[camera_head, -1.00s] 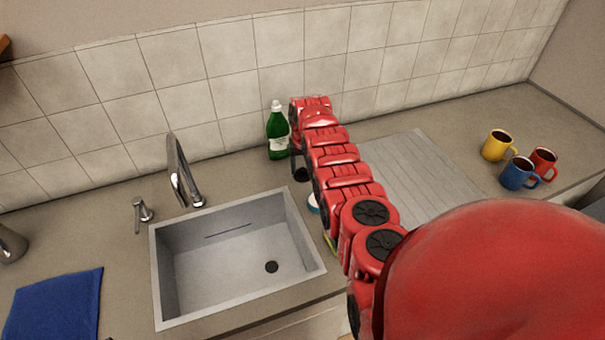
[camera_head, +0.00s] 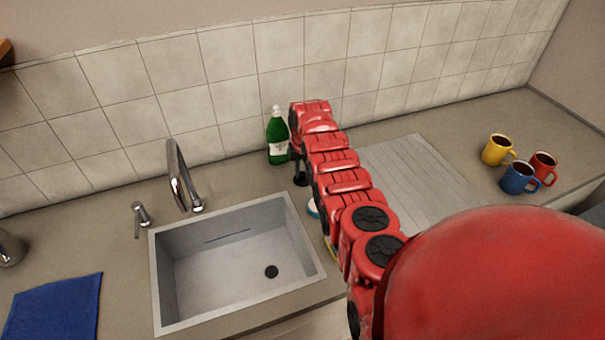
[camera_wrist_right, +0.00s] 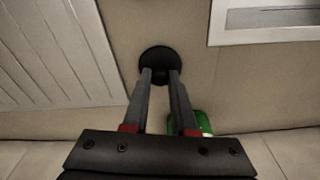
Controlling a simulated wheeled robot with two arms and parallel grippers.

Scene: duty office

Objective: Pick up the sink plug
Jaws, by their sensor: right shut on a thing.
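The sink plug (camera_wrist_right: 157,57) is a round black disc with a small knob, seen from above in the right wrist view. My right gripper (camera_wrist_right: 161,73) is shut on its knob, with one grey finger on each side. In the head view the dark fingers of my right gripper (camera_head: 300,170) point down at the counter, right of the green bottle. The plug shows there only as a small dark patch at the fingertips. I cannot tell whether it touches the counter. My left gripper is not in view.
The green bottle (camera_head: 277,138) stands close beside my right gripper. The sink (camera_head: 157,277), with its faucet (camera_head: 180,180), lies to the left. The ribbed drainboard (camera_head: 412,170) and several mugs are to the right. A blue cloth (camera_head: 55,308) lies at the lower left.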

